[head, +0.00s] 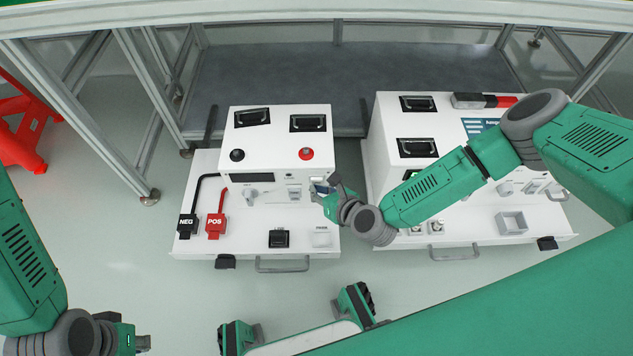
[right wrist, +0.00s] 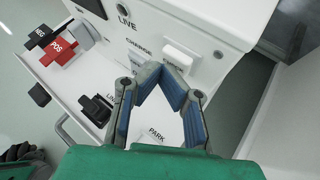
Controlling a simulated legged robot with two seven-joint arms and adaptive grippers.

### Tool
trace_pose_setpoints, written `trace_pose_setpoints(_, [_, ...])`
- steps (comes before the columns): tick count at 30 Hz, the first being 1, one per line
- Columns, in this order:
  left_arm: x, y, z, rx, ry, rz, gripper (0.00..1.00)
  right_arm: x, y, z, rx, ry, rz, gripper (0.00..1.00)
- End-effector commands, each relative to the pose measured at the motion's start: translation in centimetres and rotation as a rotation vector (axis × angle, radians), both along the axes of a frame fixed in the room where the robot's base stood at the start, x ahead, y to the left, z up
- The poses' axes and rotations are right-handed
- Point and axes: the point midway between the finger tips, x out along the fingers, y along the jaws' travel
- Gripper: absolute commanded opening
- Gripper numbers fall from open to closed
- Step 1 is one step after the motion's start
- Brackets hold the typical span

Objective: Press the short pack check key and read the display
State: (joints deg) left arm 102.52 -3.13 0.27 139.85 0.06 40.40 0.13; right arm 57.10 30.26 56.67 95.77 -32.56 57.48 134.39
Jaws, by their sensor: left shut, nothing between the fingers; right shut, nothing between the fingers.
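The white tester on the left (head: 237,155) has a small grey display strip (head: 251,177) on its front; I cannot read anything on it. My right gripper (head: 322,194) is shut and empty at the right part of this front. In the right wrist view its fingertips (right wrist: 163,70) meet just below a pale raised key (right wrist: 182,56). The small label beside the key is partly covered by the fingers, and I cannot tell whether they touch it. My left gripper (head: 143,343) is shut and empty at the lower left, away from the testers.
The black NEG clamp (head: 187,224) and red POS clamp (head: 216,222) rest on the left tray. A second white unit (head: 382,150) stands to the right, partly behind my right arm.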

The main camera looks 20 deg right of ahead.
Motion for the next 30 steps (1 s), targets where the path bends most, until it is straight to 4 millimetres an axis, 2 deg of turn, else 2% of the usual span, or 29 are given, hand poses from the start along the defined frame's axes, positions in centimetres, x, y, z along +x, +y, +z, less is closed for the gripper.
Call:
trace_pose_setpoints(17, [0.0,0.0,-0.1,0.0,0.0,0.0,0.0,0.5,-0.1,0.1,0.0,-0.003,-0.002,0.0])
trace_pose_setpoints(30, [0.0,0.0,-0.1,0.0,0.0,0.0,0.0,-1.3,0.3,0.1,0.001,-0.002,-0.002,0.0])
